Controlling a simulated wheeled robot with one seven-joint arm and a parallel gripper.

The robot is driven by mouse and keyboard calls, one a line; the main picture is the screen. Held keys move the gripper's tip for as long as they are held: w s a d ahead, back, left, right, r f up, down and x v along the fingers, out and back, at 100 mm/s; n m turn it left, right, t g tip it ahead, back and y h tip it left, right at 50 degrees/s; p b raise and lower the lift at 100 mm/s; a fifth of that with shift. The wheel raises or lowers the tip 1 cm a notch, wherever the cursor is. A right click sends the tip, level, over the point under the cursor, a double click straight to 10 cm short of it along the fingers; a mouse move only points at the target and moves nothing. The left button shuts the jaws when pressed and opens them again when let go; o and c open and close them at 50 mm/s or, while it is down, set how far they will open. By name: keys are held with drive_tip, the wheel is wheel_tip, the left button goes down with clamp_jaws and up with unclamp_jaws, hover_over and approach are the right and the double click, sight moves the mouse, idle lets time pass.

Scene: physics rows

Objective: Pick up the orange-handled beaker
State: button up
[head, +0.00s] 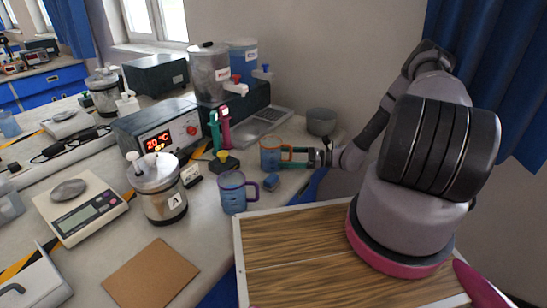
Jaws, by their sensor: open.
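The orange-handled beaker (270,155) stands upright on the bench near its right edge, with its handle on the right side. My gripper (298,157) reaches in from the right at handle height, with its fingertips right beside the handle. It is open. I cannot tell whether a finger touches the handle or whether the handle lies between the fingers. A second, bluish beaker (231,190) with a purple handle stands nearer, to the left.
A steel canister marked A (163,193) and a scale (82,208) stand left. A brown mat (150,274) lies in front.

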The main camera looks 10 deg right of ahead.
drive_tip(key=shift+w+a, duration=0.2)
drive_tip(key=shift+a, duration=0.45)
drive_tip(key=c, duration=1.4)
drive_tip(key=shift+r, duration=0.1)
